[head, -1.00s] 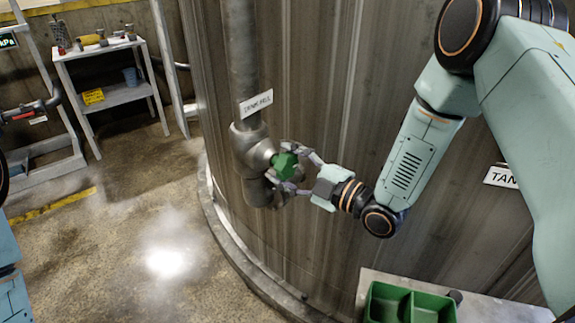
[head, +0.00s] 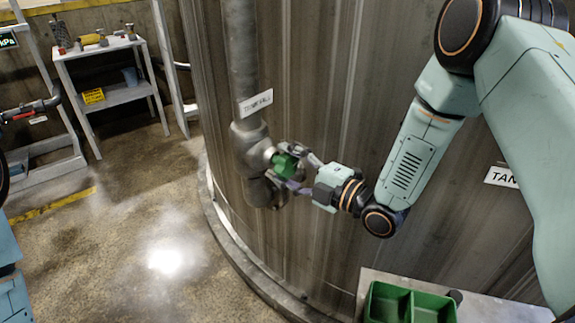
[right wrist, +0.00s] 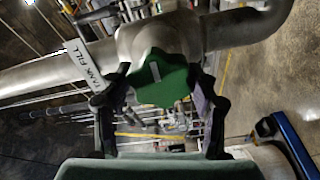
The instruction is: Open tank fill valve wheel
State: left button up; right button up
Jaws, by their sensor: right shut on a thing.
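The green tank fill valve wheel (head: 283,163) sits on a grey pipe valve body (head: 249,143) in front of the large tank. A white tag reading TANK FILL (head: 256,102) hangs on the pipe above it. My right gripper (head: 286,168) is shut on the wheel, one finger above and one below in the head view. In the right wrist view the lobed wheel (right wrist: 160,76) has a pale mark on its face and lies between the two dark fingers. The fingers cover parts of its rim. My left gripper is not in view.
The ribbed tank wall (head: 330,80) stands close behind the valve. A green divided bin (head: 410,302) is on a grey surface at the bottom right. A shelf cart (head: 112,93) stands at the back left. The floor left of the tank is clear.

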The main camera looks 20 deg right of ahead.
jog(key=shift+f, duration=0.1)
jog(key=o, duration=1.2)
jog(key=shift+c, duration=0.2)
jog(key=v, duration=0.6)
jog(key=shift+d, duration=0.15)
jog(key=shift+s+d, duration=0.35)
jog(key=shift+s, duration=0.3)
jog(key=shift+w, duration=0.1)
